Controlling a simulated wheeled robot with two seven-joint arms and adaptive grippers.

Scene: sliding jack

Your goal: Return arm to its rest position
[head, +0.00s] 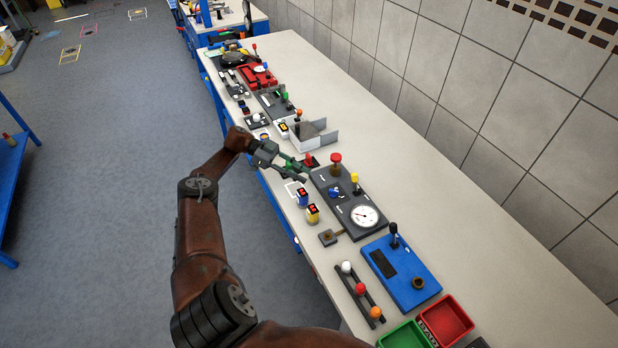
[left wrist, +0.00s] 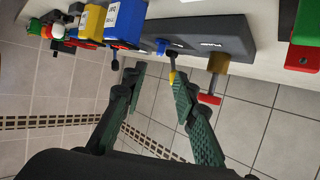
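My left arm (head: 205,240) comes up from the bottom of the head view and bends right over the bench's left edge. My left gripper (head: 302,170) is just left of the dark control panel (head: 366,224). In the left wrist view the two green-padded fingers of this gripper (left wrist: 160,88) are spread apart with nothing held between them. The panel's yellow lever (left wrist: 172,77) and red knob (left wrist: 209,98) show beyond the fingers; contact cannot be told. My right gripper is not in view.
A blue (head: 303,197) and a yellow block (head: 312,213) stand beside the panel. A grey open box (head: 325,137) and a blue joystick panel (head: 404,277) are on the bench, with green and red bins at the near end.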

